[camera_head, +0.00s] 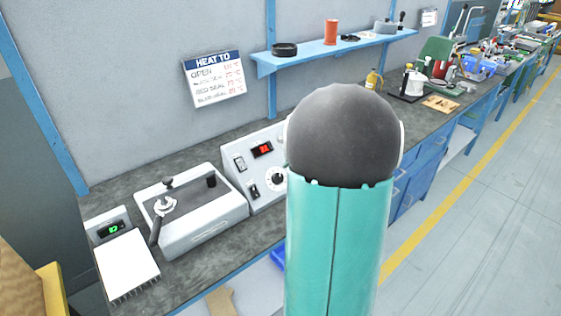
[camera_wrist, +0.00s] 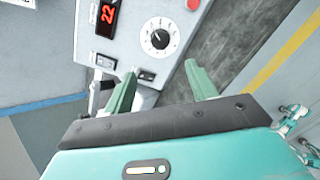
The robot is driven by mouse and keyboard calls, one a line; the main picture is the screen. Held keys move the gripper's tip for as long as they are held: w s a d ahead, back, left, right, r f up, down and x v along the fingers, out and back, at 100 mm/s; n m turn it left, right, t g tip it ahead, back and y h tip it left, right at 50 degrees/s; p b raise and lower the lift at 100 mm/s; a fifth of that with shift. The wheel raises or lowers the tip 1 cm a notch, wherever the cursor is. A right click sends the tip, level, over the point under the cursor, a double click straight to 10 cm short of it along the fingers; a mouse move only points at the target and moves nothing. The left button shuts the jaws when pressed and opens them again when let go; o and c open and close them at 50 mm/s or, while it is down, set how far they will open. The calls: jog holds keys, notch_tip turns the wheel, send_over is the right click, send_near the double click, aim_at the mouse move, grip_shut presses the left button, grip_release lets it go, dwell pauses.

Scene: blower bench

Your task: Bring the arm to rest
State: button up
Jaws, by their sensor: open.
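In the wrist view my gripper (camera_wrist: 160,88) shows two green fingers spread apart with nothing between them. Beyond the fingers is the control box (camera_wrist: 165,15) with a red display, a black dial and rocker switches. I cannot tell how far the fingertips are from it. In the head view my teal arm with its dark round joint rises in the middle and hides part of the bench and the right part of the control box (camera_head: 248,172). My gripper is not visible in that view.
A white lidded unit (camera_head: 208,225) with a lever and a small unit with a green display (camera_head: 113,229) stand on the bench left of the control box. A blue shelf (camera_head: 300,57) is on the wall above. Tools crowd the bench's far end. The floor at right is clear.

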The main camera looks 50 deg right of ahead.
jog(key=a+r+n+g+y, duration=0.15)
jog(key=a+r+n, duration=0.35)
jog(key=a+n, duration=0.75)
jog(key=a+r+n+y, duration=0.2)
jog(key=a+r+n, duration=0.2)
jog(key=a+n, duration=0.85)
jog(key=s+a+r+n+g+h, duration=0.1)
jog(key=s+a+r+n+h, duration=0.1)
jog(key=s+a+n, duration=1)
jog(key=a+n, duration=0.3)
jog(key=n, duration=0.8)
jog(key=shift+s+r, duration=0.2)
jog(key=shift+r, duration=0.15)
